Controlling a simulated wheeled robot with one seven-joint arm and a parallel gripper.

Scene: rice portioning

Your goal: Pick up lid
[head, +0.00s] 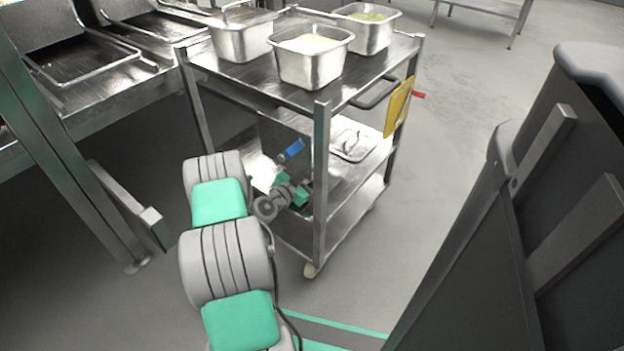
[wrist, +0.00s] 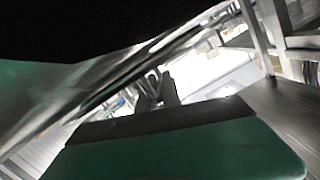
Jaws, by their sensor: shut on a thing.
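A steel lid (head: 352,147) with a raised handle lies on the cart's middle shelf in the head view, to the right of my gripper. My gripper (head: 291,158) reaches in under the cart's top from the left. In the wrist view my gripper (wrist: 157,88) has its dark fingers close together on something thin, apparently a lid's handle. The held thing is mostly hidden in both views, so its outline and tilt are unclear. A pale, shiny flat surface shows just left of the gripper in the head view.
The steel cart (head: 322,180) has upright posts close around my arm. Its top carries steel pans, one with white rice (head: 311,58) and one with green contents (head: 369,26). A yellow board (head: 399,106) hangs at its right side. Open floor lies to the right.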

